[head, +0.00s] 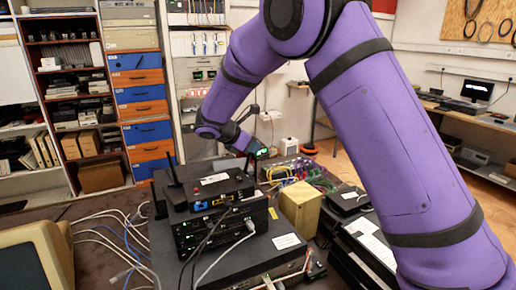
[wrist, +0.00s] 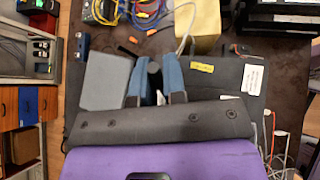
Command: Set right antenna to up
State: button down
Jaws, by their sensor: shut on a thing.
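The black router (head: 205,190) sits on top of a stack of black network equipment in the head view. Its left antenna (head: 172,169) stands up, tilted slightly, at the router's left end. In the wrist view, the two blue fingers of my gripper (wrist: 156,82) are closed around a dark, rounded piece, the right antenna (wrist: 154,72). Only its end shows between the fingers.
A tan box (head: 300,208) stands right of the router. Colored cables (head: 300,172) lie behind it. White and blue cables (head: 120,240) run at the left, and a beige monitor (head: 38,258) is at the front left. Black boxes (head: 365,245) are stacked at the right.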

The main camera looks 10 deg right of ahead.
jog(key=shift+s+a+r+t+h, duration=0.1)
jog(key=shift+a+t+h, duration=0.05)
jog(key=shift+a+h, duration=0.35)
jog(key=shift+s+a+r+t+h, duration=0.1)
jog(key=shift+a+t+h, duration=0.05)
jog(key=shift+a+h, duration=0.3)
jog(key=c, duration=1.2)
grip_release()
jog(key=v, duration=1)
jog(key=shift+a, duration=0.3)
jog(key=shift+s+r, duration=0.1)
